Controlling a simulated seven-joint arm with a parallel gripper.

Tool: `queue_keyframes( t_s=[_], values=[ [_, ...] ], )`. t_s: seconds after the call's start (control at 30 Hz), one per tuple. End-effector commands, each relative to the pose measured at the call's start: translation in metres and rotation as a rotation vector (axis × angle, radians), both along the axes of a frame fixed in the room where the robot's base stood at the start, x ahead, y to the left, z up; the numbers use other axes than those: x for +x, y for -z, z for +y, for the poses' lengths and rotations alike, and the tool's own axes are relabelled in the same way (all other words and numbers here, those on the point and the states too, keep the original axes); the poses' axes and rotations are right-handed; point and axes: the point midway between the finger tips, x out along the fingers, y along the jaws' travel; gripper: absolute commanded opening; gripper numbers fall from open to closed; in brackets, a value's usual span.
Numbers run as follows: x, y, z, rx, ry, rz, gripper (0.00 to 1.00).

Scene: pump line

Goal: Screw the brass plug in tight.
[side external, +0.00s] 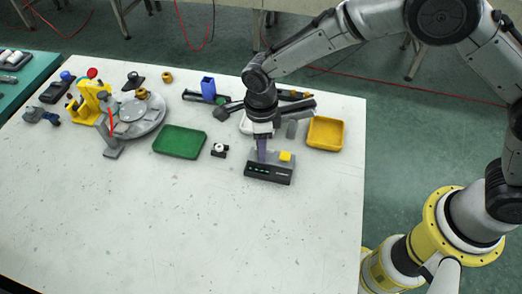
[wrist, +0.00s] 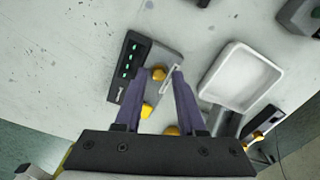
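A brass-coloured round part (side external: 142,94) sits on the grey round table (side external: 155,118) at the left. A second small brass-coloured piece (side external: 167,77) lies on the table behind it. I cannot tell which is the plug. My gripper (side external: 262,160) points down over a black box with green lights (side external: 270,174), at its grey rear part. The black box (wrist: 127,68) lies left of the fingers.
A yellow tray (side external: 325,147) stands right of my gripper and a green tray (side external: 180,142) to the left. A white tray (wrist: 240,75) is close beside the fingers. The front of the table is clear.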

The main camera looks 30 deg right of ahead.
Motion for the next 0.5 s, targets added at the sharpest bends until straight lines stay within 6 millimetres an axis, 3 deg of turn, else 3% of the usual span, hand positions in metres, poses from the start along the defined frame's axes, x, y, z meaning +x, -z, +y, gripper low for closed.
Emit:
queue_keyframes(
  t_s=[0.27,0.5],
  values=[
    [0.0,0.0,0.001,0.0,-0.002,0.001,0.4],
    [0.0,-0.015,0.001,0.002,-0.002,-0.001,0.4]
  ],
)
